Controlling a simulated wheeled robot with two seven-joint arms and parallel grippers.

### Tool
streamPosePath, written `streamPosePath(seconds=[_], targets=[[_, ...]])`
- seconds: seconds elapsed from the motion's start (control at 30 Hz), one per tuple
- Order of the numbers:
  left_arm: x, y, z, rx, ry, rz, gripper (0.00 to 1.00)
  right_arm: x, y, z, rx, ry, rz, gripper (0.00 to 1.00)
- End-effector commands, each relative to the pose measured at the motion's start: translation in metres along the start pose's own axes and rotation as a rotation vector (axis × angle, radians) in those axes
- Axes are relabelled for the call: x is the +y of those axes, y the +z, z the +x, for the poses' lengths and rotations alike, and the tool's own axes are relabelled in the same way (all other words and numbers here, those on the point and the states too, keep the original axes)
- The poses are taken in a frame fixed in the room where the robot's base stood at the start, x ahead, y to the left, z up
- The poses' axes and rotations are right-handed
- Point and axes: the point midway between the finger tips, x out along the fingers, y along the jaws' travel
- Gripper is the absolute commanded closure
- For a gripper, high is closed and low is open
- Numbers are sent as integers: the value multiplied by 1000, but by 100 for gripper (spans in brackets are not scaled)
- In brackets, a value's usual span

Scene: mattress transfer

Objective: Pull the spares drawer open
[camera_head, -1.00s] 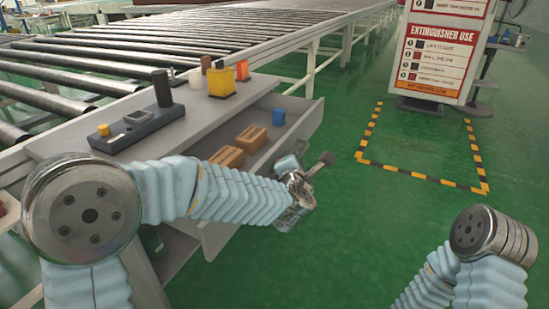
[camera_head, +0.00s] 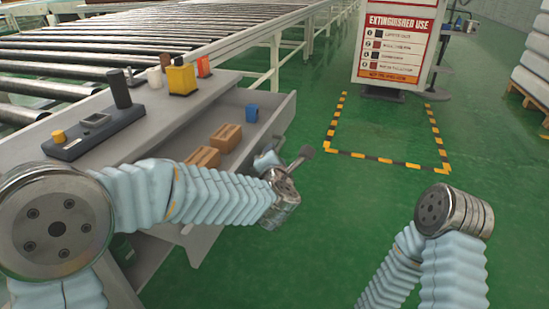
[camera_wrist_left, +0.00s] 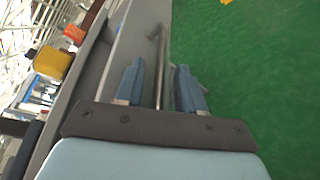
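The spares drawer (camera_head: 284,121) is a grey drawer under the bench top, and it stands well open. It holds two brown boxes (camera_head: 226,137) and a blue cup (camera_head: 251,112). My left gripper (camera_head: 268,160) is at the drawer's outer front. In the left wrist view, the blue fingers of my left gripper (camera_wrist_left: 160,85) stand apart on either side of the drawer's metal bar handle (camera_wrist_left: 159,65). A gap shows between the bar and each finger. My right gripper is out of view; only my right arm shows.
On the grey bench top (camera_head: 180,113) stand a dark device (camera_head: 95,130), a yellow block (camera_head: 181,80) and other small items. A roller conveyor (camera_head: 150,45) runs behind. Green floor (camera_head: 330,220) is clear to the right, with a striped floor marking (camera_head: 388,160) by a sign stand.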

Motion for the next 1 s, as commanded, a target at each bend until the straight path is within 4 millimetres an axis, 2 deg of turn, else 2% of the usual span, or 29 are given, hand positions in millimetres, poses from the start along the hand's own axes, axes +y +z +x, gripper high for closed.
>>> streamPosePath(seconds=[0.17, 0.27, 0.37, 0.7, 0.83, 1.0], targets=[[0, 0, -2, -1, 1, -1, 62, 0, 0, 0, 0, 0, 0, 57], [0, 1, -10, -2, 0, -1, 62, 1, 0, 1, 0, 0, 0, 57], [0, 1, -29, -4, 1, -1, 62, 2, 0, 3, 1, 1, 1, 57], [0, 0, -110, -4, 1, 0, 62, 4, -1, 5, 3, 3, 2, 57], [0, 0, -128, -2, 0, 0, 62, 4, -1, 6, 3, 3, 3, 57], [0, 0, -138, -1, 0, 0, 62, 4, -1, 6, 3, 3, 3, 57]])
